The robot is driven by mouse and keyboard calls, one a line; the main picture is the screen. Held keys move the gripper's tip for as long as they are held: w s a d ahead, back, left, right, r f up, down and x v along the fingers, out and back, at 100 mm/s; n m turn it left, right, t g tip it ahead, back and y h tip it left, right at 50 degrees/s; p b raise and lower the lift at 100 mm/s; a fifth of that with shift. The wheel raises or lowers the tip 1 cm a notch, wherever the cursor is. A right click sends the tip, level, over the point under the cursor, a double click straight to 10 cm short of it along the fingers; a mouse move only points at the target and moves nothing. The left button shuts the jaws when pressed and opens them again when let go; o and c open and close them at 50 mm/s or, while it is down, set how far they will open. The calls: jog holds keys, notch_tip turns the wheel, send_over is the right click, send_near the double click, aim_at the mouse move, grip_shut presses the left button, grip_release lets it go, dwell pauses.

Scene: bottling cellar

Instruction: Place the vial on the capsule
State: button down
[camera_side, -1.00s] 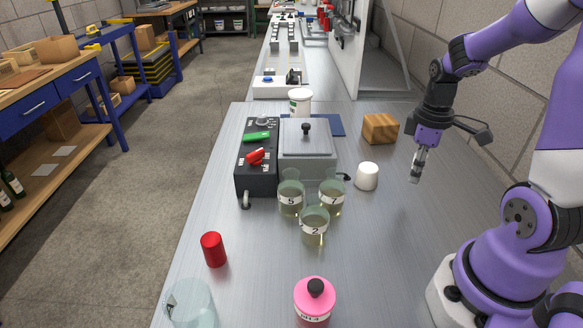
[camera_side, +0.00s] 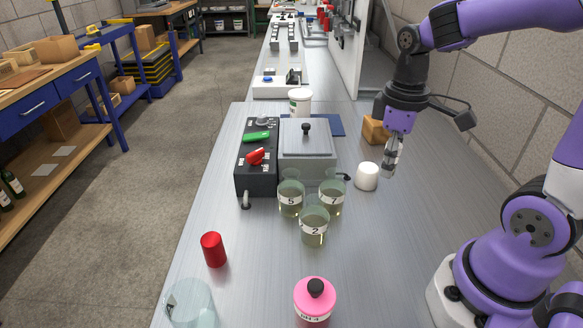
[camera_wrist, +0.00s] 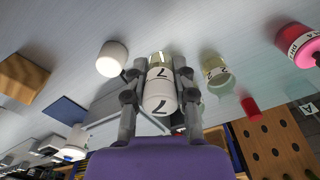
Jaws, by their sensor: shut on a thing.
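My gripper (camera_side: 390,172) hangs above the table, just right of the white cylinder. Its fingers are shut on the vial, which is very small in the side view. In the wrist view the vial (camera_wrist: 160,95) lies between the fingers (camera_wrist: 158,75). White labelling marked 7 shows there, but I cannot tell whether all of it belongs to the vial or some to the glass behind. A red cylinder (camera_side: 213,250), which looks like the capsule, stands upright at the front left of the table. It also shows in the wrist view (camera_wrist: 250,107), well apart from the gripper.
The white cylinder (camera_side: 367,177) and wooden block (camera_side: 376,130) are close to my gripper. Flasks marked 5 (camera_side: 290,200), 7 (camera_side: 332,199) and 2 (camera_side: 314,231) stand between it and the red cylinder. A pink bottle (camera_side: 314,301) and clear glass (camera_side: 190,306) are in front.

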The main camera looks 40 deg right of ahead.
jog(key=w+a+r+n, duration=0.2)
jog(key=w+a, duration=0.2)
jog(key=a, duration=0.3)
jog(key=w+a+r+n, duration=0.2)
jog(key=w+a, duration=0.2)
jog(key=a, duration=0.4)
jog(key=s+a+r+n, duration=0.1)
jog(key=s+a+n, duration=0.1)
jog(key=a, duration=0.7)
jog(key=s+a+r+n, duration=0.1)
jog(key=s+a+n, duration=0.1)
jog(key=a, duration=0.7)
send_over(211, 239)
notch_tip(211, 239, down, 7)
jog(key=shift+s+a+f, duration=0.1)
jog(key=shift+f, duration=2.05)
